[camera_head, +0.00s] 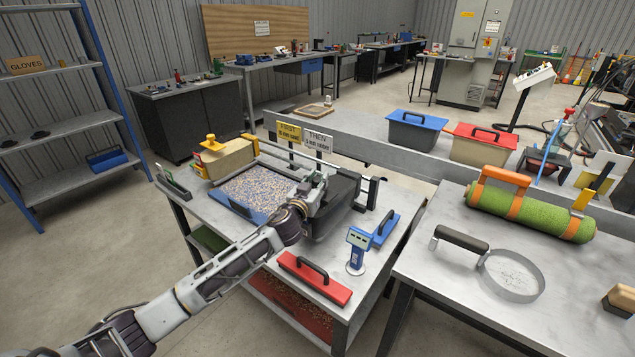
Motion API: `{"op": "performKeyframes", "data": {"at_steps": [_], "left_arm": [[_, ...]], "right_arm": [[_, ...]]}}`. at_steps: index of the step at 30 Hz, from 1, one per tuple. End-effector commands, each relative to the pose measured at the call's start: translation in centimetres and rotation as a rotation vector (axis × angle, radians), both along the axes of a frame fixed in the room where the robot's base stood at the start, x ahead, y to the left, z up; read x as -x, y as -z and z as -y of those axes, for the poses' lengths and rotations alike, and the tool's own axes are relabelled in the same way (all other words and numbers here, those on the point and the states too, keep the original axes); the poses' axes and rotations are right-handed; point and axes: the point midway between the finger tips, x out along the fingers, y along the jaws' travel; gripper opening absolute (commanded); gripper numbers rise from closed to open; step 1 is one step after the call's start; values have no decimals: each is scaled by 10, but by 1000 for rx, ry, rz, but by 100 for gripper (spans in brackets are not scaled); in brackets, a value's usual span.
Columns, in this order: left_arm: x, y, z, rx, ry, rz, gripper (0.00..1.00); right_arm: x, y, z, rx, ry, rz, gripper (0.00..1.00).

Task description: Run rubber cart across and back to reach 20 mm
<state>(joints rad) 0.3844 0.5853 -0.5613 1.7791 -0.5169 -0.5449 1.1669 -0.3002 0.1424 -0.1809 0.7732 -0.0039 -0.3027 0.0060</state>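A tray with a blue rim (240,207) lies on the grey table, and speckled granules (262,190) cover its inside. A dark box-shaped cart (338,207) with a black bar handle stands at the tray's right end. My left gripper (318,186) is over the cart's left side, by the tray's right edge. Its fingers are small and partly hidden, so I cannot tell if they grip. A tan cart (228,160) with a yellow knob stands at the tray's far left. A blue gauge (357,248) with a small display stands at the right front. My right gripper is out of view.
Two signs (288,132) (318,142) read "FIRST" and "THEN". A red tool (315,280) and a blue tool (385,229) lie on the table. Lidded bins (416,130) stand behind.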

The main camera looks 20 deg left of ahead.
Motion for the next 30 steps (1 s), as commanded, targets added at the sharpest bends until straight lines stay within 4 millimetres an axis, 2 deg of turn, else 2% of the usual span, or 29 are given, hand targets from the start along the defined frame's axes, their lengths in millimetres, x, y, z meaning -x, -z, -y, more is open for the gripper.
{"op": "performKeyframes", "data": {"at_steps": [1,5,14,19,23,30], "left_arm": [[0,0,0,0,0,0,16],[0,0,0,0,0,0,0],[-1,0,-2,-1,-1,-1,0],[-4,1,-10,-3,-2,-2,0],[-8,1,-22,-2,-3,-3,0],[-20,1,-56,-2,-4,-4,0]], "right_arm": [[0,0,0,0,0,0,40],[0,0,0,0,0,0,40],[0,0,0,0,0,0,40],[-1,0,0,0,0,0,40],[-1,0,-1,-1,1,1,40],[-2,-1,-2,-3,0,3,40]]}}
